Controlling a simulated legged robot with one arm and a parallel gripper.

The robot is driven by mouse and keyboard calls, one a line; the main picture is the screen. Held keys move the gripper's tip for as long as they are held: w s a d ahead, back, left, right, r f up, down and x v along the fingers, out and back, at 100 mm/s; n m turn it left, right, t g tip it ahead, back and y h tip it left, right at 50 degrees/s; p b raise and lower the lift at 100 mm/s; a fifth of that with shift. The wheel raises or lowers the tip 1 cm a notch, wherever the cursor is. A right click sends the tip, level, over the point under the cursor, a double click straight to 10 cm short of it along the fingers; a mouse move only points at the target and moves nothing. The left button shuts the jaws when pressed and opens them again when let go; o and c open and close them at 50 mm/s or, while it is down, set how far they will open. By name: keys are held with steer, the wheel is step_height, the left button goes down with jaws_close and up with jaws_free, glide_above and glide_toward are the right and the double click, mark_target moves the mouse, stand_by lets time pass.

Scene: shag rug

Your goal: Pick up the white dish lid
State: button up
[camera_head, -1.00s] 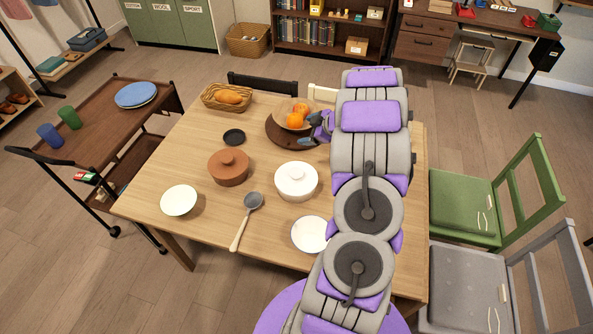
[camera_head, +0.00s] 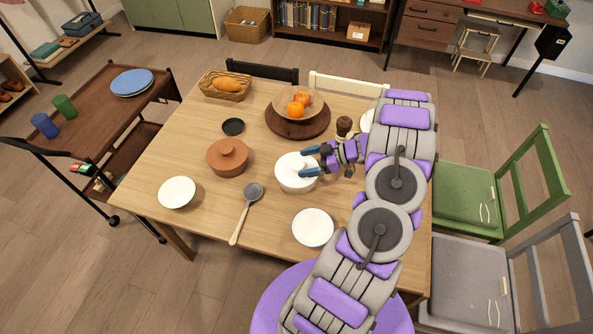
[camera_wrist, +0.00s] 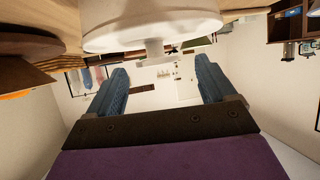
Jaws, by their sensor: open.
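The white dish lid (camera_head: 288,163) sits on the white dish (camera_head: 297,185) in the middle of the table. In the wrist view, which looks upside down, the lid (camera_wrist: 120,36) is at the top with its knob pointing down the picture. My gripper (camera_head: 309,161) is open at the right side of the lid, its blue fingers pointing left towards the knob. In the wrist view my gripper (camera_wrist: 160,78) has nothing between its fingers, and the knob is just beyond the fingertips, in line with the gap. The fingers hide part of the lid in the head view.
A brown lidded pot (camera_head: 227,158) stands left of the dish. A fruit bowl (camera_head: 280,104) on a round board is behind it. A spoon (camera_head: 245,212), a white bowl (camera_head: 177,193) and a white plate (camera_head: 313,228) lie nearer the front. A small brown item (camera_head: 344,125) stands near my arm.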

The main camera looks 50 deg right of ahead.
mark_target(297, 167)
steer(key=shift+x, duration=1.15)
steer(key=shift+w+d+f, duration=0.2)
steer(key=shift+d+f, duration=0.05)
steer(key=shift+d, duration=0.05)
steer(key=shift+c, duration=0.3)
steer(key=shift+a+r, duration=0.1)
steer(key=shift+a, duration=0.15)
steer(key=c, duration=0.4)
steer(key=shift+d, duration=0.1)
steer(key=c, duration=0.8)
